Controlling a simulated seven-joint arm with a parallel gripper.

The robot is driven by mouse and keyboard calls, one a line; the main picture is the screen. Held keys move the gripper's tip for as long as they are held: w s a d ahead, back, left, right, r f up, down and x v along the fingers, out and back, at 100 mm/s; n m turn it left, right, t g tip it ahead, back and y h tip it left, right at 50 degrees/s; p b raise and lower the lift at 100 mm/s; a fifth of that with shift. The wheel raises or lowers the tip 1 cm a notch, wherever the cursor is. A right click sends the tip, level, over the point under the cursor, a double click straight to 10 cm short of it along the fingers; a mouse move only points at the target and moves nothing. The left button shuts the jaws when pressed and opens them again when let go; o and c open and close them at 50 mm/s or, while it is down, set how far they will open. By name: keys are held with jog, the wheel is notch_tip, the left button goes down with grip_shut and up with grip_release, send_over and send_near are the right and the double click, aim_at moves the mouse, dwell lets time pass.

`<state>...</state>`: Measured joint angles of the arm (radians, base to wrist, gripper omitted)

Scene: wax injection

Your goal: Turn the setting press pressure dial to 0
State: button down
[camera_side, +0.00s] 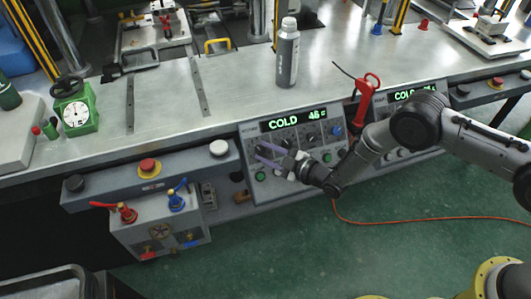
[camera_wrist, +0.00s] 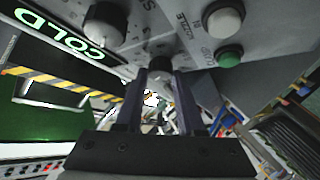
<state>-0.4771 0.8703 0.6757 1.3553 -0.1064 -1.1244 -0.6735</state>
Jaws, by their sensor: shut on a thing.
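The control panel (camera_side: 316,120) on the bench front has a green-lit display (camera_side: 294,119) reading COLD and a number that looks like 46, with several knobs and buttons. My gripper (camera_side: 262,154) reaches the left part of this panel from the right. In the wrist view its two dark fingers (camera_wrist: 160,76) are shut on a small dark dial knob (camera_wrist: 160,62). The knob's label and pointer are hidden or too small to read, so I cannot tell its setting. A larger dark knob (camera_wrist: 105,22) sits to the upper left in the wrist view.
A green button (camera_wrist: 229,57) and a white button (camera_wrist: 224,20) are close to the fingers. A second panel (camera_side: 408,97) with a red-handled tool (camera_side: 366,100) nearby is to the right. A grey bottle (camera_side: 287,58) stands on the bench above.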

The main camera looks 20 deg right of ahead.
jog(key=n+g, duration=0.1)
jog(key=n, duration=0.1)
jog(key=n+g, duration=0.1)
jog(key=n, duration=0.1)
jog(key=shift+w+d+r+g+y, duration=0.15)
jog(key=shift+r+g+y, duration=0.05)
jog(key=shift+g+y, duration=0.2)
jog(key=n+g, duration=0.2)
jog(key=n, duration=0.1)
jog(key=n+g, duration=0.1)
jog(key=n, duration=0.1)
jog(key=shift+w+r+h, duration=0.25)
jog(key=shift+h, duration=0.05)
jog(key=n+g+h, duration=0.1)
jog(key=n+g, duration=0.1)
jog(key=n, duration=0.1)
jog(key=shift+w+r+n+g+h, duration=0.1)
jog(key=shift+n+g+h, duration=0.2)
jog(key=shift+a+r+n+g+h, duration=0.15)
jog(key=shift+n+g+h, duration=0.25)
jog(key=shift+n, duration=0.25)
jog(key=shift+a+f+n+g+h, duration=0.15)
jog(key=shift+n+g+h, duration=0.15)
jog(key=shift+n+h, duration=0.3)
jog(key=shift+a+r+n, duration=0.1)
jog(key=shift+n, duration=0.35)
jog(key=c, duration=0.5)
grip_release()
jog(key=shift+r, duration=0.1)
